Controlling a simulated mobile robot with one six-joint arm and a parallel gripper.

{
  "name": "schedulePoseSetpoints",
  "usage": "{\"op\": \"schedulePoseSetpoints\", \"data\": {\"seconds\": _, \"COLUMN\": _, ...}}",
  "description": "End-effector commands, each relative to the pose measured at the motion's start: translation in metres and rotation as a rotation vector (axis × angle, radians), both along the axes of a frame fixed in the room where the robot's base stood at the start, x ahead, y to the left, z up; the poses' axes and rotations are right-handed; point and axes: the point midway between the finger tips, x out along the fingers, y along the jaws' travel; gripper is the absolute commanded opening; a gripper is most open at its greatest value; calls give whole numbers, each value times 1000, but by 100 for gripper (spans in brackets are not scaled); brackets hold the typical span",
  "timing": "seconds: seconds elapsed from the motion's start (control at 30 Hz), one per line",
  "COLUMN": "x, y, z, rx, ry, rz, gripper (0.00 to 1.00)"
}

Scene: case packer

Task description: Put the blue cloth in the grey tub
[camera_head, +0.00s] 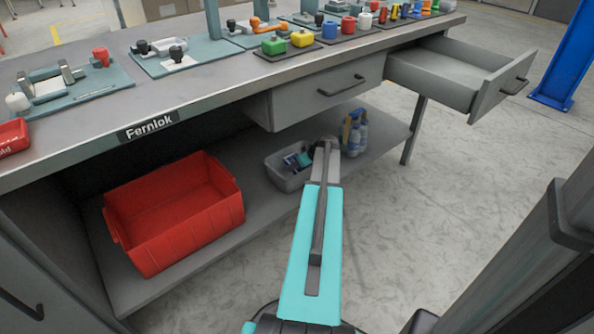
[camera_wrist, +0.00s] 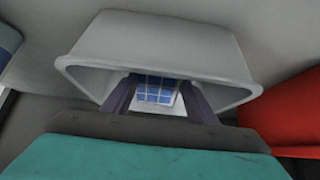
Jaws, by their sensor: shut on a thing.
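The grey tub (camera_head: 284,181) stands on the lower shelf under the workbench. In the wrist view the tub (camera_wrist: 160,42) fills the upper middle, with its opening facing my gripper. My gripper (camera_wrist: 157,98) has its two dark fingers at the tub's mouth and is shut on the blue cloth (camera_wrist: 157,84). The cloth shows a blue checked face and a pale part below it. In the head view my gripper (camera_head: 298,158) is at the tub's opening, partly hidden by my arm. I cannot tell whether the cloth touches the tub's floor.
A red crate (camera_head: 180,235) stands left of the tub on the same shelf. Spray bottles (camera_head: 355,133) stand to its right. The shelf's front edge is close below.

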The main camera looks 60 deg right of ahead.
Motion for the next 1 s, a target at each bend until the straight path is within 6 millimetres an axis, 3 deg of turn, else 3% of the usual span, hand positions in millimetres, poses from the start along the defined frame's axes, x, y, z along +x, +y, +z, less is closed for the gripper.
{"op": "schedulePoseSetpoints", "data": {"seconds": 0.27, "x": 8, "y": -3, "z": -29, "rx": 0, "ry": 1, "rz": 1, "gripper": 32}}
{"op": "schedulePoseSetpoints", "data": {"seconds": 0.9, "x": 14, "y": -5, "z": -25, "rx": 95, "ry": 289, "rz": 2, "gripper": 32}}
{"op": "schedulePoseSetpoints", "data": {"seconds": 1.0, "x": 12, "y": -3, "z": -37, "rx": 96, "ry": 287, "rz": -1, "gripper": 32}}
